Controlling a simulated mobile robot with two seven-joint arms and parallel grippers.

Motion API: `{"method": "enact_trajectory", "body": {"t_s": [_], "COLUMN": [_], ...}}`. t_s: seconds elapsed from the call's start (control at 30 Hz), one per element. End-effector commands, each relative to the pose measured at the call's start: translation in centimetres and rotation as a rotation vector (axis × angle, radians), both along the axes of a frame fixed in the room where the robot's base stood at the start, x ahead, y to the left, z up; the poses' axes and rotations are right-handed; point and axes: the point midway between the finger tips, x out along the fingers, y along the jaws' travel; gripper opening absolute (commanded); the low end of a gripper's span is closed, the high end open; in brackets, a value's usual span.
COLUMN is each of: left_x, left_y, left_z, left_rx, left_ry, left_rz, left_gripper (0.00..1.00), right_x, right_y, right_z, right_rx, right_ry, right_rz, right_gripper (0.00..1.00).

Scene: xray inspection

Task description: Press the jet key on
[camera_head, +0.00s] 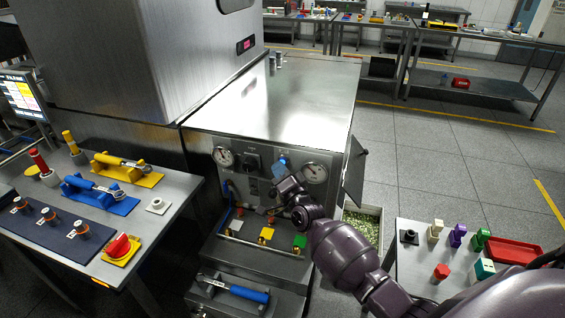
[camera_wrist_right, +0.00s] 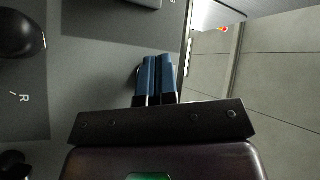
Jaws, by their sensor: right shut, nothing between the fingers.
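My right gripper (camera_head: 281,164) reaches the front panel (camera_head: 268,188) of the steel cabinet, between a black knob and the right gauge. Its blue fingers are shut together and empty, and they also show in the right wrist view (camera_wrist_right: 157,76). The fingertips are at or very near the grey panel face; whether they touch cannot be told. No jet key can be made out; the gripper and wrist cover part of the panel. My left gripper is not in view.
The panel carries a left gauge (camera_head: 224,157), a right gauge (camera_head: 314,173) and a black knob (camera_head: 252,162). Below are coloured blocks and a blue-handled tool (camera_head: 236,288). A side table (camera_head: 170,215) stands left. An open panel door (camera_head: 354,172) stands right.

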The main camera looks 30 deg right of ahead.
Motion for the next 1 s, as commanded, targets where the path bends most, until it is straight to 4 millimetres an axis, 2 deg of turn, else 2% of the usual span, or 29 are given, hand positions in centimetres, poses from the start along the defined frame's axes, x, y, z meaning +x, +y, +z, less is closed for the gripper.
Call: {"method": "enact_trajectory", "body": {"t_s": [0.4,0.7,1.0], "left_x": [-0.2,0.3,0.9], "left_y": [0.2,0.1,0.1], "left_z": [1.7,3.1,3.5], "left_rx": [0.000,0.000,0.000], "left_ry": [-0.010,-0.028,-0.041], "left_rz": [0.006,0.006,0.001], "left_gripper": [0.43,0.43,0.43], "right_x": [-2.2,-3.6,-3.9], "right_y": [2.5,4.2,4.4], "right_z": [0.3,0.2,0.0], "right_rx": [0.002,0.002,0.000], "right_ry": [-0.002,-0.001,0.001], "right_rz": [0.001,0.001,0.001], "right_gripper": [0.00,0.00,0.00]}}
